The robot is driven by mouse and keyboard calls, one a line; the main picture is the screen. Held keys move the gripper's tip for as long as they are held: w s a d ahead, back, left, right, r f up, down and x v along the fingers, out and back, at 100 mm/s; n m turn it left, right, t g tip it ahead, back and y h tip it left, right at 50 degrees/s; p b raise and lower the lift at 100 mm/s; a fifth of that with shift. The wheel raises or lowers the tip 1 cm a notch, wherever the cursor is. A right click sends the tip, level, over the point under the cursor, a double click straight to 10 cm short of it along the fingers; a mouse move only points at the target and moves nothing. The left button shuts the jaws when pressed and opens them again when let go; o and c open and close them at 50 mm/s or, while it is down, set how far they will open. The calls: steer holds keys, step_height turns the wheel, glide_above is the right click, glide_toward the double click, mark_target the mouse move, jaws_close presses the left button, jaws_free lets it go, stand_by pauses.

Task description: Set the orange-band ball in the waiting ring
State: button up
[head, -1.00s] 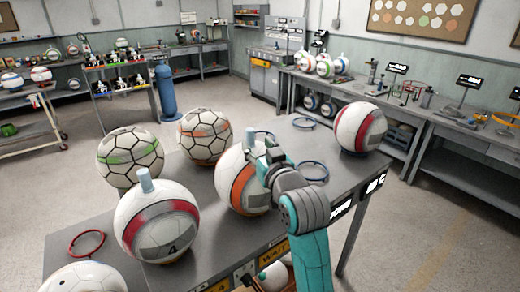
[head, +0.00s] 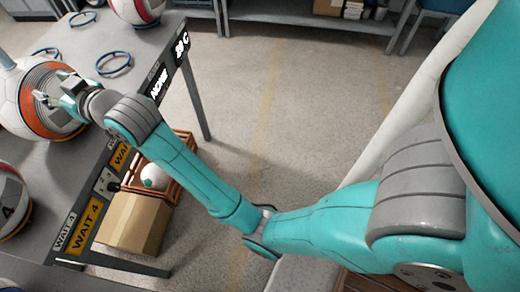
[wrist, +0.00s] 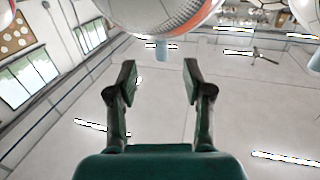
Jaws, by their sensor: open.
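The orange-band ball (head: 22,112) is white with an orange band and a grey panel, cut by the left edge of the head view. It stands on the grey table (head: 75,140). My gripper (head: 42,98) is open and overlaps the ball's right side. In the wrist view the ball (wrist: 165,14) fills the top middle, just past my open gripper (wrist: 160,75). Its pale blue stem (wrist: 161,50) lies between the fingertip lines, with nothing gripped. One blue ring (head: 114,63) lies empty right of the ball; another blue ring (head: 45,54) lies behind. I cannot tell which is the waiting ring.
A red-band ball (head: 136,8) stands at the table's far end. Another ball (head: 10,205) is at the left edge, nearer me. A cardboard box (head: 130,222) and an orange crate (head: 178,172) sit below the table. The floor to the right is open.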

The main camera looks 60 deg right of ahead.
steer(key=s+f+g, duration=0.1)
steer(key=s+f, duration=2.1)
steer(key=f, duration=0.2)
steer(key=s+g+h, duration=0.1)
steer(key=s+g, duration=0.1)
steer(key=s, duration=2.8)
steer(key=shift+s+d+f, duration=0.25)
steer(key=shift+s+f, duration=0.1)
steer(key=shift+s, duration=0.05)
